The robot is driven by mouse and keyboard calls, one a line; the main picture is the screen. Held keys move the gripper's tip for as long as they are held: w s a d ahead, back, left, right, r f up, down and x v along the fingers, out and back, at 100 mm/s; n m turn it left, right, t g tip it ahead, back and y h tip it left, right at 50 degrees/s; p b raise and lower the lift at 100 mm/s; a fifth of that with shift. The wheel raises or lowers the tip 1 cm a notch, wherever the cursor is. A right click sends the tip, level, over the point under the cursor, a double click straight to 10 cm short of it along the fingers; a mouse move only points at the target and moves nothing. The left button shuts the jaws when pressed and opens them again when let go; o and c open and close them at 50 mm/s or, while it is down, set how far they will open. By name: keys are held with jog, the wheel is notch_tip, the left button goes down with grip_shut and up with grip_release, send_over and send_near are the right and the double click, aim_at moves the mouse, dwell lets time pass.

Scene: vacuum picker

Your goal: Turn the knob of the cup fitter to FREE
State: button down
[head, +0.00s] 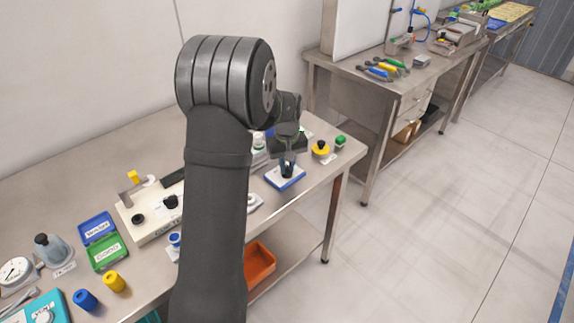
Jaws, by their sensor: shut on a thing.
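My gripper (288,162) points down at the right part of the near bench, beyond my arm. It is shut on a small dark knob (287,172) that stands on a white-topped block with a blue edge (293,183). I take this block to be the cup fitter, but no label on it can be read. The knob is mostly hidden by the fingers, and its pointer and any FREE mark cannot be made out.
A beige device (150,226) with dark knobs, blue and green boxes (108,252) and a gauge (15,271) are at left. My arm hides the bench's middle.

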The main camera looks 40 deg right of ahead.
aim_at(287, 168)
jog(key=c, duration=1.4)
grip_release()
jog(key=shift+r, duration=0.15)
notch_tip(287, 168, up, 17)
jog(key=shift+r, duration=0.15)
jog(key=shift+f, duration=0.2)
notch_tip(287, 168, down, 17)
jog(key=shift+f, duration=0.1)
